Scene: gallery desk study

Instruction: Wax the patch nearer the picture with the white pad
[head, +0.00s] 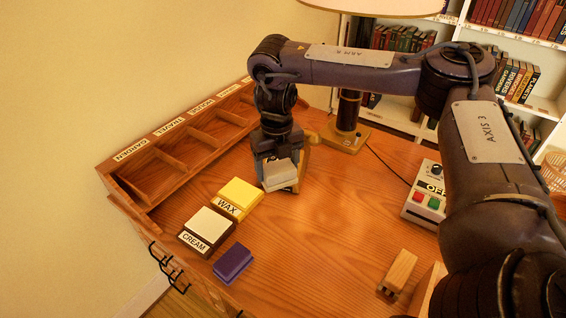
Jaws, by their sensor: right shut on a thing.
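My right gripper (277,160) reaches down from above over the middle of the wooden desk (330,240). It is shut on the white pad (281,176), which looks pale grey and slightly tilted. The pad is just right of the yellow WAX block (240,193); I cannot tell whether it touches the desk. The CREAM block (208,226), with a pale top, lies nearer the front left. A purple pad (233,262) lies in front of it. I cannot clearly make out the patches or a picture. My left gripper is not in view.
A compartmented wooden rack (150,205) with labels lines the wall at left. A wooden piece (313,148) stands behind the gripper, partly hidden. A lamp (347,135), a control box (424,195) and a wooden block (398,272) stand to the right. The centre front is clear.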

